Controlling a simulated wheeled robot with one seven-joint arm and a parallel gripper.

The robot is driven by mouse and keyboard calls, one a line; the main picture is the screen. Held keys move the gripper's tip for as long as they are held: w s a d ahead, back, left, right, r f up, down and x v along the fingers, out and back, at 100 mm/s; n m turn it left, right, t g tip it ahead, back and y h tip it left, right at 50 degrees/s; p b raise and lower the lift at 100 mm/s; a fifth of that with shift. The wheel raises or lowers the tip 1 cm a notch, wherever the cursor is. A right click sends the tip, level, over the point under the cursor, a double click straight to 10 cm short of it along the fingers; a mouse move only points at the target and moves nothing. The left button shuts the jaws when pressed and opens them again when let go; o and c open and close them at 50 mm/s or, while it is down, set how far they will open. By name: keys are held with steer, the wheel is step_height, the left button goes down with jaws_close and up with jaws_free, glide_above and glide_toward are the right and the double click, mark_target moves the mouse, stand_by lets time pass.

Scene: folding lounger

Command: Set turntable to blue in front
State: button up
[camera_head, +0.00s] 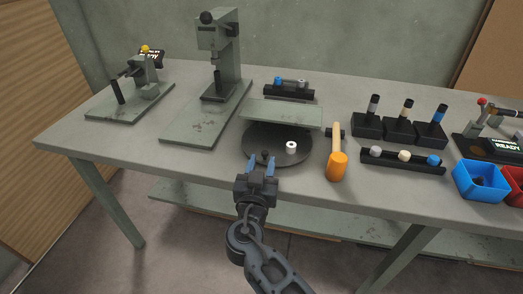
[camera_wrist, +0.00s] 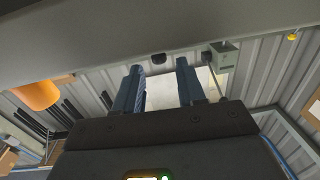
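The turntable (camera_head: 276,139) is a dark round disc near the front edge of the bench, partly under a flat grey-green plate (camera_head: 281,113). A white ring-like piece (camera_head: 291,148) stands on its front right. A small dark knob (camera_head: 265,154) is at its front left. No blue part shows on its visible front. My gripper (camera_head: 259,158) is at the turntable's front rim, its blue fingers apart and the knob near their tips. Contact cannot be told.
Right of the turntable lies an orange mallet (camera_head: 337,165). A black rack with blue and grey pieces (camera_head: 289,89) stands behind the plate. A press (camera_head: 220,60) stands back left. Farther right are a rack of knobs (camera_head: 402,161) and a blue bin (camera_head: 479,181). The front left bench is clear.

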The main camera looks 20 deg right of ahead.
mark_target(265, 155)
steer(key=shift+p+x, duration=0.35)
steer(key=shift+x, duration=2.1)
jaws_close()
